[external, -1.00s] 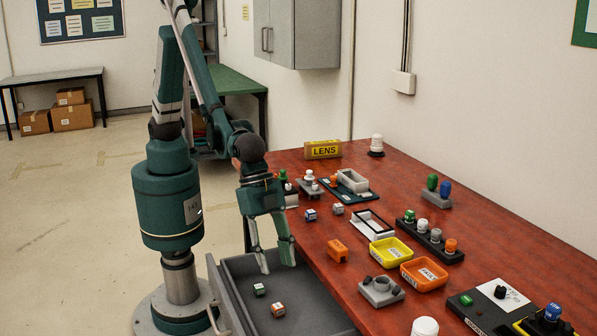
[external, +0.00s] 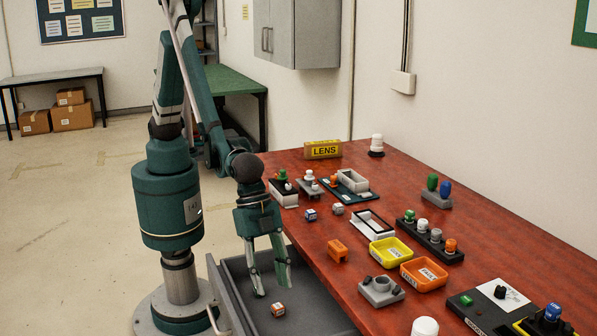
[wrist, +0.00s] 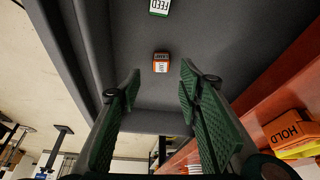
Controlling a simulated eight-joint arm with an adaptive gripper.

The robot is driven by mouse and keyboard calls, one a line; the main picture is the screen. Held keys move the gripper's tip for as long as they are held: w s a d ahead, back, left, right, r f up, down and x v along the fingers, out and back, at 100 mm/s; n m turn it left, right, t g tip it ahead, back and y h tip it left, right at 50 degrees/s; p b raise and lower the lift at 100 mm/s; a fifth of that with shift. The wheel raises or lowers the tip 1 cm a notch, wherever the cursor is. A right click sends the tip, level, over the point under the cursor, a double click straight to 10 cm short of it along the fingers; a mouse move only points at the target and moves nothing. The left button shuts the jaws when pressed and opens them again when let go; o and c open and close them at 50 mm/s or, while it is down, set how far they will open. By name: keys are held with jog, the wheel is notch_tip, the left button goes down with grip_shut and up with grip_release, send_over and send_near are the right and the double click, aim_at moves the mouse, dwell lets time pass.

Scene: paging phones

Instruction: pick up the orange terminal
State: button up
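The orange terminal (external: 278,309), a small block with a white label, lies on the floor of the open grey drawer (external: 318,303). In the wrist view the orange terminal (wrist: 161,62) shows beyond and between my fingertips, with nothing touching it. My gripper (external: 273,288) is open and empty, pointing down into the drawer above the terminal. Both fingers of my gripper (wrist: 159,85) show spread apart in the wrist view. A green terminal (wrist: 160,6) labelled FEED lies in the same drawer, at the top edge of the wrist view; my finger hides it in the external view.
The red table (external: 313,225) is beside the drawer and carries an orange block (external: 338,250), a yellow tray (external: 391,251), an orange tray (external: 424,274) and other parts. An orange HOLD piece (wrist: 287,130) shows at the wrist view's right.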

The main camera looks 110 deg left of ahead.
aim_at(278, 305)
jog(key=shift+w+d+f, duration=0.1)
jog(key=shift+w+f, duration=0.05)
jog(key=shift+f, duration=0.3)
jog(key=shift+f, duration=0.1)
jog(key=shift+b+x, duration=0.85)
jog(key=shift+x, duration=1.65)
jog(key=c, duration=0.9)
